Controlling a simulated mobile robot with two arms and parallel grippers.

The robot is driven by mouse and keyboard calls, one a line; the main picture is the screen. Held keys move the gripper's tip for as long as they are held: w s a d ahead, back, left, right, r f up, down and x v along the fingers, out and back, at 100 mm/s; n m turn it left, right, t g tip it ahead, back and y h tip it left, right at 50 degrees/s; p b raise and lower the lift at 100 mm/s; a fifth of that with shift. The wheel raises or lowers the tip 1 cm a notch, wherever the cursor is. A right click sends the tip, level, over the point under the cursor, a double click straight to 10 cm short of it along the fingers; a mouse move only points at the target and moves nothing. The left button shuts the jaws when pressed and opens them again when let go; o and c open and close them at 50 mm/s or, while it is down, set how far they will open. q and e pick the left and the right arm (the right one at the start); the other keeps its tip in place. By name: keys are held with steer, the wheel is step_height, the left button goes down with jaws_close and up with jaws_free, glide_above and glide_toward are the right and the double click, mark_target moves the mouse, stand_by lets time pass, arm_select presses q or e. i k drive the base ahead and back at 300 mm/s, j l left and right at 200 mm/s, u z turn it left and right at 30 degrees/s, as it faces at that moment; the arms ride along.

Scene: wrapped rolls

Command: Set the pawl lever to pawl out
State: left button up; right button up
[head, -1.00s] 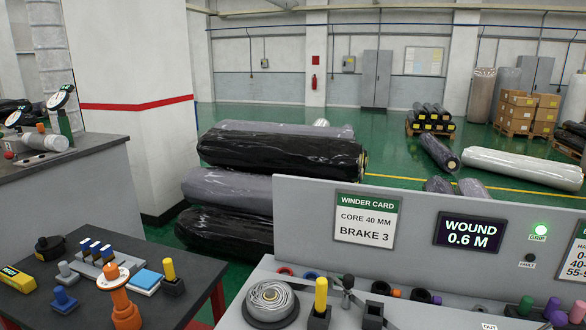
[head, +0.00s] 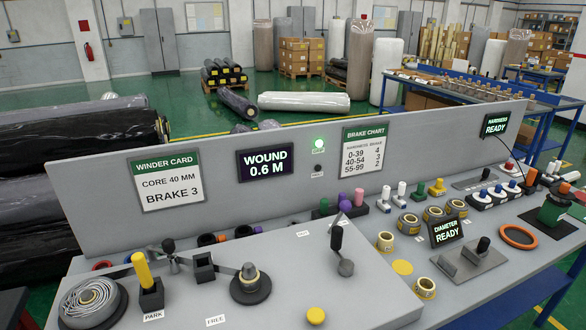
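A short lever with a black grip (head: 336,238) and a round grey pivot (head: 345,267) stands on the right part of the grey winder top (head: 270,291). It appears to be the pawl lever. A small label reading OUT (head: 303,233) lies behind it to the left. The grip rises up and slightly left of the pivot; whether it is set to out or in, I cannot tell. No second position label is readable beside it. Neither of my grippers is in view.
A wound reel (head: 92,303), a yellow handle (head: 142,268) in a black block at PARK, an empty block (head: 203,268) near FREE and a spindle (head: 250,284) stand left of the lever. An upright grey panel (head: 90,200) rises behind.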

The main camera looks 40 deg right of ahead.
mark_target(345, 206)
steer(key=z, duration=1.6)
